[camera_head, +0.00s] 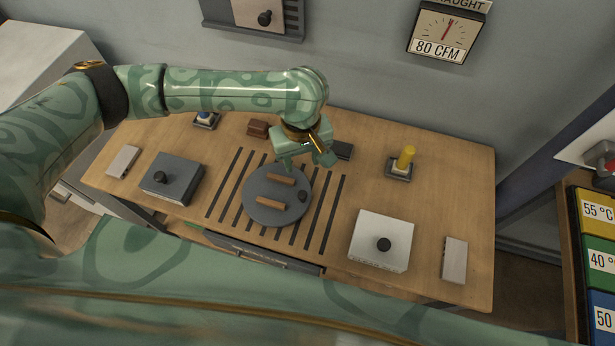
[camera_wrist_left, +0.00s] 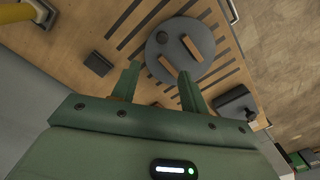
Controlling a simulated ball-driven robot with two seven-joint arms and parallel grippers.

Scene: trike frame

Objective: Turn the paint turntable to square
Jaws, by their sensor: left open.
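The paint turntable (camera_head: 262,208) is a round grey disc on the slotted middle of the wooden bench. Two brown wooden bars (camera_head: 281,179) lie on it, roughly crosswise to the slots; I cannot tell if they are exactly square. A dark knob (camera_head: 303,196) stands near its right edge. The disc (camera_wrist_left: 178,48) also shows in the left wrist view, beyond the fingertips. My left gripper (camera_head: 308,165) is open and empty, above the bench at the disc's far right side. Its two fingers (camera_wrist_left: 156,78) are apart in the wrist view. My right gripper is not in view.
A yellow-topped post (camera_head: 406,158) and a white box with a black knob (camera_head: 381,241) stand right of the slots. Small dark and brown blocks (camera_head: 258,128) sit at the back. A dial (camera_head: 447,33) hangs on the wall.

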